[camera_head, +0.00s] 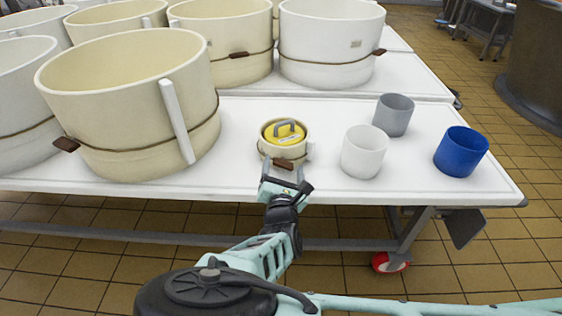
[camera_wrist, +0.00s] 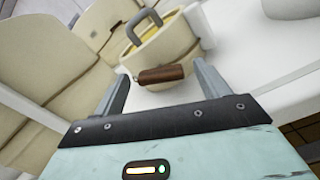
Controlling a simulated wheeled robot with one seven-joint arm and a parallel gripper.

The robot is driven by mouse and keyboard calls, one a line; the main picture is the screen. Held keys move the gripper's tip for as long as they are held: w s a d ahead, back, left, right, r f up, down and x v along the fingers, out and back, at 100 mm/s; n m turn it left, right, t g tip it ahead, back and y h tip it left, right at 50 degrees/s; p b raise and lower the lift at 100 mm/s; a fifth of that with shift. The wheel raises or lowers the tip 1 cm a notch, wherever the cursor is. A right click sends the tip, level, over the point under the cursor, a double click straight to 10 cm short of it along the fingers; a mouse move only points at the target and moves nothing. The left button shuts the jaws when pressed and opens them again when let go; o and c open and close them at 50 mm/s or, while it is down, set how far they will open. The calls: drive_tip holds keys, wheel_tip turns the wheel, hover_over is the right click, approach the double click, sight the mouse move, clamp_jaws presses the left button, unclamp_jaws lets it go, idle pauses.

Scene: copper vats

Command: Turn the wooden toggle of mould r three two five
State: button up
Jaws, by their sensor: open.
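A small cream mould (camera_head: 298,153) with a yellow lid and grey handle (camera_head: 284,130) stands on the white table. Its brown wooden toggle (camera_head: 283,163) is on the front side, facing me. In the wrist view the toggle (camera_wrist: 160,74) lies roughly crosswise, slightly tilted, against the cream wall. My gripper (camera_head: 284,172) is open just in front of the mould. In the wrist view my gripper's fingers (camera_wrist: 162,82) stand apart, one to each side of the toggle; contact cannot be told. The label on the lid is too small to read.
Large cream moulds with brown toggles crowd the left and back; the nearest (camera_head: 110,105) has a white upright bar on its side. A white cup (camera_head: 362,152), a grey cup (camera_head: 393,115) and a blue cup (camera_head: 461,152) stand right on the white table (camera_head: 250,190).

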drive_tip(key=shift+w, duration=0.2)
drive_tip(key=c, duration=1)
drive_tip(key=n+p, duration=0.1)
drive_tip(key=p, duration=0.1)
drive_tip(key=n+p, duration=0.1)
drive_tip(key=shift+r+p, duration=0.35)
drive_tip(key=shift+a+f+n+p, duration=0.1)
drive_tip(key=shift+f+n+p, duration=0.05)
drive_tip(key=shift+n+p, duration=0.75)
drive_tip(key=shift+f+n, duration=0.2)
drive_tip(key=shift+n, duration=0.3)
drive_tip(key=o, duration=1)
